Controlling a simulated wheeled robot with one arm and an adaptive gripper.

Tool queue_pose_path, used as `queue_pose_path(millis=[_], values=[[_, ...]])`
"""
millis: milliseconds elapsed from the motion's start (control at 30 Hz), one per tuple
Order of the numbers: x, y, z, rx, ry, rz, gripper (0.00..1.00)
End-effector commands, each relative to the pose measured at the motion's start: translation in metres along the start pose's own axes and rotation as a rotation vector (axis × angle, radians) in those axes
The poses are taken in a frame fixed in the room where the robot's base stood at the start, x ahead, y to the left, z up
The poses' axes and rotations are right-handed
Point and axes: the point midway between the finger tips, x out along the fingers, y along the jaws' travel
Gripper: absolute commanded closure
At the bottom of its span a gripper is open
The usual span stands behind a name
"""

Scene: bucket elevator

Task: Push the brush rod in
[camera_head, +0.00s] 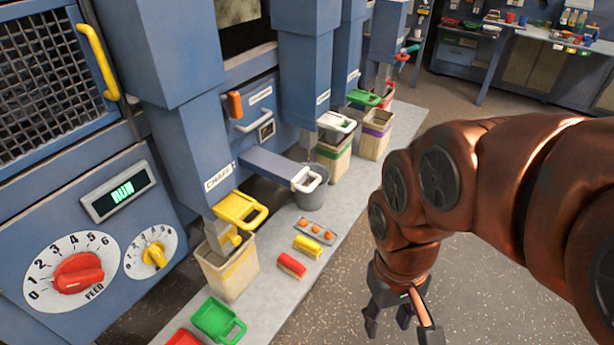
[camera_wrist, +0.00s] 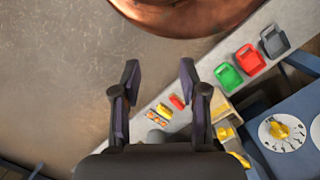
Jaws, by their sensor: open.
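No part is clearly recognisable as the brush rod. Candidates on the blue machine are an orange grip (camera_head: 234,104) beside a pale bar handle (camera_head: 254,118), and a red-ended handle (camera_head: 402,57) with a teal part at the far end. I cannot tell whether either is the rod. My gripper (camera_head: 403,318) hangs open and empty over the floor, right of the bench and apart from the machine. In the wrist view my gripper (camera_wrist: 158,72) shows two spread fingers with nothing between them.
A grey bench (camera_head: 330,240) along the machine holds a bin (camera_head: 228,278) under the yellow-handled chute, a grey bucket (camera_head: 312,192), brushes or blocks (camera_head: 307,246), an orange-dotted tray (camera_head: 316,231) and a green scoop (camera_head: 217,320). Open floor lies right of the bench.

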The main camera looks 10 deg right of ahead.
Motion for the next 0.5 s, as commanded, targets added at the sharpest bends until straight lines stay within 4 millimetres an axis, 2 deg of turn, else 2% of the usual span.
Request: queue_pose_path(millis=[133, 233, 367, 500], values=[[0.005, 0.003, -0.007, -0.002, 0.015, 0.007, 0.57], [0.018, 0.012, -0.031, -0.009, 0.073, 0.029, 0.57], [0.038, 0.034, -0.083, -0.04, 0.205, 0.094, 0.57], [0.054, 0.063, -0.145, -0.096, 0.362, 0.187, 0.57]])
